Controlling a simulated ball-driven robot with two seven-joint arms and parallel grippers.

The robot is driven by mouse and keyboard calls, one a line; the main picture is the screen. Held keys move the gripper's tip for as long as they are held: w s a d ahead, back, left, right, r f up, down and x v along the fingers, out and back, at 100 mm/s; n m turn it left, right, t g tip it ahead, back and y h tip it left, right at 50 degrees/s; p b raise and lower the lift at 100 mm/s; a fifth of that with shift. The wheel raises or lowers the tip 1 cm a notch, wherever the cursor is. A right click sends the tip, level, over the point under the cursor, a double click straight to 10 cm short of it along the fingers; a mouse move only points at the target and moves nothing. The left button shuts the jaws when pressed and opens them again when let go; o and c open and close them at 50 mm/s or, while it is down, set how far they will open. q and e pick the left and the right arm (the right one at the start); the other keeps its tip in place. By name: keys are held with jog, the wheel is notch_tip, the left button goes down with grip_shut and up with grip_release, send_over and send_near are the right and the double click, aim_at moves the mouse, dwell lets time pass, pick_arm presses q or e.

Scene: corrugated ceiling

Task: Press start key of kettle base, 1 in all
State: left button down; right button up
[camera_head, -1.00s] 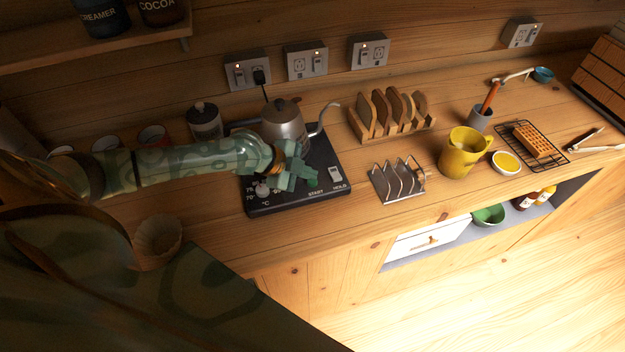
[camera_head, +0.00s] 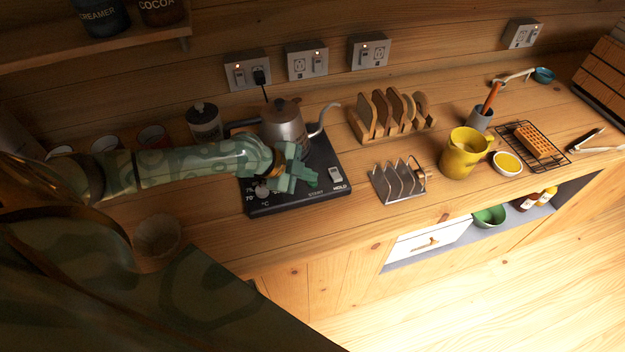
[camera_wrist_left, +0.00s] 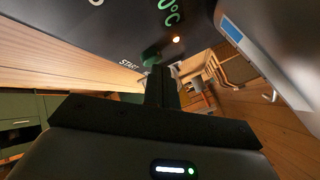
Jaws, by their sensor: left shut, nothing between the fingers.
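The black kettle base (camera_head: 262,207) lies on the wooden counter, with START and HOLD lettering along its front edge. A grey metal kettle (camera_head: 284,122) with a gooseneck spout stands on its back part. My left gripper (camera_head: 304,180) is shut and empty, low over the front of the base, and hides part of its controls. In the left wrist view, the closed fingers (camera_wrist_left: 161,88) point at the base (camera_wrist_left: 120,30) beside the START lettering. Green °C characters and a lit orange lamp show there. Whether the fingertips touch the start key is hidden. My right gripper is out of view.
A metal toast rack (camera_head: 398,183) stands right of the base, and a wooden rack (camera_head: 390,118) behind it. A yellow pitcher (camera_head: 464,154) is farther right. A dark lidded jar (camera_head: 204,122) stands left of the kettle. Bare counter lies in front of the base.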

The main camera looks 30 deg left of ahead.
aim_at(308, 182)
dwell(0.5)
pick_arm(q)
jog(key=shift+r+p, duration=0.75)
jog(key=shift+r, duration=0.1)
notch_tip(308, 182, up, 5)
jog(key=p, duration=0.4)
jog(key=shift+f, duration=0.1)
dwell(0.6)
